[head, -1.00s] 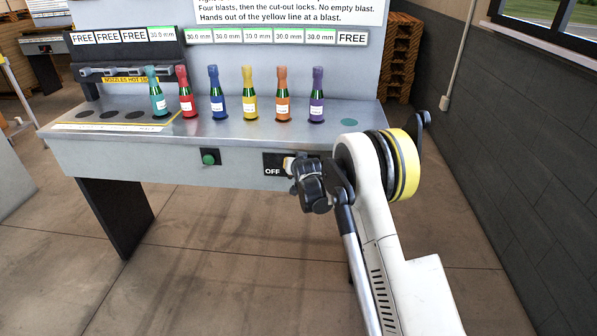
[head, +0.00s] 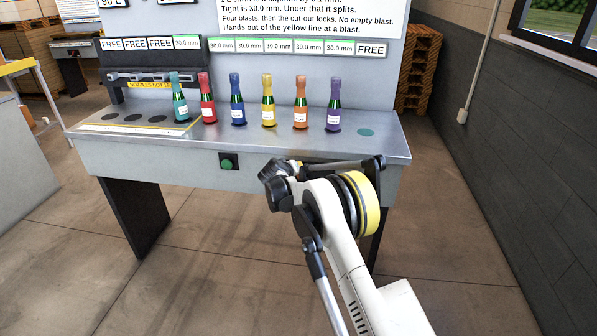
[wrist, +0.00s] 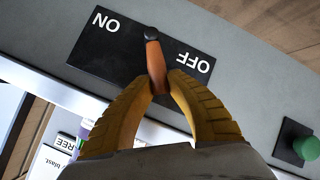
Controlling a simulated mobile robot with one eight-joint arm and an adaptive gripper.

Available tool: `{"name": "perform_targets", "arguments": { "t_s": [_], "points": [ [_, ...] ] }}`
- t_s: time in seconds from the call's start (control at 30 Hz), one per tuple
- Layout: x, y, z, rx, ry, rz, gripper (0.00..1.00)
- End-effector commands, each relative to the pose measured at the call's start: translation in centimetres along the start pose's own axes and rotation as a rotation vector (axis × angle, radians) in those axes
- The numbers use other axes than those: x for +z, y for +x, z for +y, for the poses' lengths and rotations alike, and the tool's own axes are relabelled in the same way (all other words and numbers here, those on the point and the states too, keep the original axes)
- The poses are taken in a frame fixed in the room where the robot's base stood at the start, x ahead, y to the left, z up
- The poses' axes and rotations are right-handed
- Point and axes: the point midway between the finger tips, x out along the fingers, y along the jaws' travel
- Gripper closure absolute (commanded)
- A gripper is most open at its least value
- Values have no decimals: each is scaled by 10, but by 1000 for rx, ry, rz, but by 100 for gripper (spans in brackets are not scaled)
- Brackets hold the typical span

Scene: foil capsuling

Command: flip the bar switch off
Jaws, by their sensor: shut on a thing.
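The bar switch (wrist: 154,62) is an orange bar with a black end, on a black plate (wrist: 118,62) marked ON and OFF in the wrist view. The lettering appears upside down there. The bar stands between the two words. My gripper (wrist: 161,88) has yellow ridged fingers, shut on the bar near its orange end. In the head view my arm covers the switch and its plate, and the fingertips are hidden.
A green button (head: 227,162) sits on the bench front, left of my arm; it also shows in the wrist view (wrist: 307,147). Several foil-topped bottles stand on the metal bench (head: 375,150). A grey wall (head: 500,160) is at the right.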

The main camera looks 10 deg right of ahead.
Motion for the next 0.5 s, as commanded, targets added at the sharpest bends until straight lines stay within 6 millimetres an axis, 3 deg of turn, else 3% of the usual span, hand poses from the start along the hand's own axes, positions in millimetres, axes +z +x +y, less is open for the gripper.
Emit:
{"name": "perform_targets", "arguments": {
  "t_s": [0.5],
  "points": [
    [1, 1, -3, 22, -37, -12, 100]
  ]
}}
